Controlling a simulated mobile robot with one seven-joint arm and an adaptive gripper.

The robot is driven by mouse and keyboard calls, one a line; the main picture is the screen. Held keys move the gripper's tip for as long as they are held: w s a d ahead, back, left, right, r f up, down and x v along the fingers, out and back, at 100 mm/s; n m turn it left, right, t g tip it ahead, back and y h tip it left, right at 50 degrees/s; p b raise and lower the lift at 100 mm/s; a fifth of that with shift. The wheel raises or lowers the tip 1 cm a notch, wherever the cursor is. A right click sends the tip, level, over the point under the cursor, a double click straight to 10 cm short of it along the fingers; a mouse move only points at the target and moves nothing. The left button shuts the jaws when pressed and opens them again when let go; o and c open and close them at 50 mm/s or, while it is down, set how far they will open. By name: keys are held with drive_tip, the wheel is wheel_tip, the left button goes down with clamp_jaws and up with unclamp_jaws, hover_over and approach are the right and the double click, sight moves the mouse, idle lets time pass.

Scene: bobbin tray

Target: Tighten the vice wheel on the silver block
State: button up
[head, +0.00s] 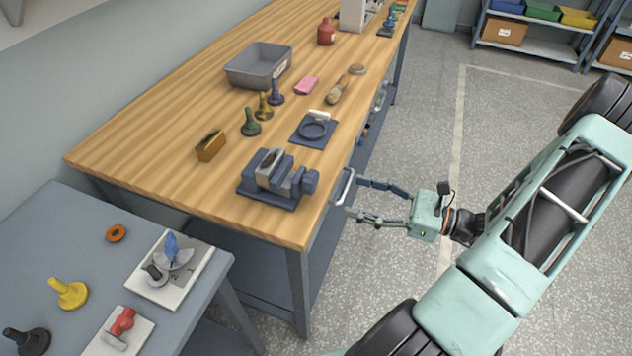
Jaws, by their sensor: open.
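A dark blue vice (258,191) stands on the near right corner of the wooden bench. A silver block (267,166) sits upright between its jaws; whether it is gripped firmly I cannot tell. A blue round part at the vice's right end looks like the vice wheel (310,182). My gripper (356,199) is open and empty, its two fingers spread apart. It is right of the vice, off the bench's edge, with its fingertips close to a metal handle on the bench front (345,187). Touch cannot be judged.
Behind the vice on the bench (150,140) are a blue plate with a ring (313,130), several bobbin-like pieces (251,124), a brown box (211,146) and a grey tray (258,67). A grey side table (60,240) holds more parts.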

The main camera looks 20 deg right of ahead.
sight(316, 184)
drive_tip(key=p+x, duration=0.1)
drive_tip(key=x, duration=0.9)
drive_tip(key=shift+w+a, duration=0.15)
drive_tip(key=shift+a, duration=0.1)
drive_tip(key=shift+p, duration=0.3)
drive_tip(key=c, duration=1.2)
